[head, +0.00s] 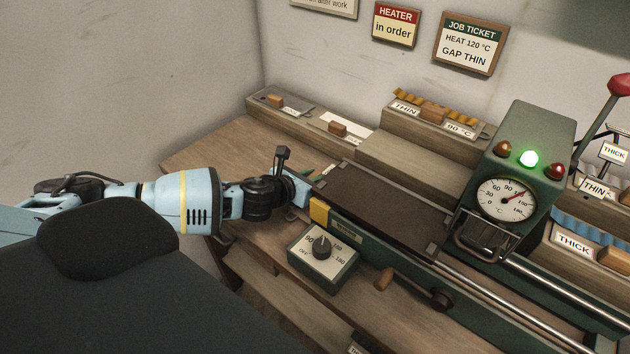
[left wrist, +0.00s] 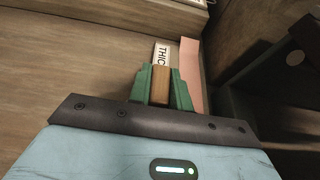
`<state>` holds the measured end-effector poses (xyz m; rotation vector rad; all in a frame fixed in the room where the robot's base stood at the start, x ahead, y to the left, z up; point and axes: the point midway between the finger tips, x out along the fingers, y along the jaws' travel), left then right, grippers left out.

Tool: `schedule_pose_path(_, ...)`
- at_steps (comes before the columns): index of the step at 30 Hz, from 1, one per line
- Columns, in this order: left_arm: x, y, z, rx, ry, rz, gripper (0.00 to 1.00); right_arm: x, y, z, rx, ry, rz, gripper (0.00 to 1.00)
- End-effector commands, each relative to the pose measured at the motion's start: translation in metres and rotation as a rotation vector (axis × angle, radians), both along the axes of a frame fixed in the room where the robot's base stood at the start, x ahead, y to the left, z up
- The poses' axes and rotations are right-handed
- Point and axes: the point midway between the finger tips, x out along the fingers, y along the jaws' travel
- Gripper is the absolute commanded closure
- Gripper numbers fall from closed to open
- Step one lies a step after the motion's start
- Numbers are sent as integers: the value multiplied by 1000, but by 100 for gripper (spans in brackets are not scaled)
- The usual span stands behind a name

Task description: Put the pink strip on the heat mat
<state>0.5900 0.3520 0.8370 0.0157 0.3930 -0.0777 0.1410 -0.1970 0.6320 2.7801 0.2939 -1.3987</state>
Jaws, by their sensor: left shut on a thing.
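My left gripper (head: 318,174) is at the left end of the green machine in the head view. In the left wrist view its green fingers (left wrist: 162,80) are shut on a small wooden block (left wrist: 161,87). A white card with part of the word THICK (left wrist: 162,54) sits just beyond the block. The pink strip (left wrist: 191,72) extends beside the card and the right finger. I cannot tell whether it is clear of the wood below. It is not discernible in the head view. A dark flat plate, likely the heat mat (head: 390,205), lies bare on the machine. My right gripper is not in view.
A dial box (head: 323,255) stands in front of the machine, beside a crank (head: 428,292). The gauge housing (head: 525,165) with a lit green lamp stands at the plate's right. Wooden holders (head: 430,122) line the back. A ticket (head: 470,43) reads HEAT 120 °C, GAP THIN.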

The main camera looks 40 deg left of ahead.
Motion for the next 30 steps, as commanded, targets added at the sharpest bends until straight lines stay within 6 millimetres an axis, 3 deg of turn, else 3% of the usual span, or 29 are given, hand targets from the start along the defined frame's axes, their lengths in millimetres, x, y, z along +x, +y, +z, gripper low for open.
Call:
schedule_pose_path(13, 1, 1, 74, 1, -10, -1, 100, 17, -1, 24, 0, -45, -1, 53)
schedule_pose_path(18, 3, 41, 62, 6, 3, 5, 100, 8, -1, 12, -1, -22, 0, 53)
schedule_pose_path(30, 12, 148, 65, 3, -1, 4, 100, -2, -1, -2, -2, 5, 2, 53)
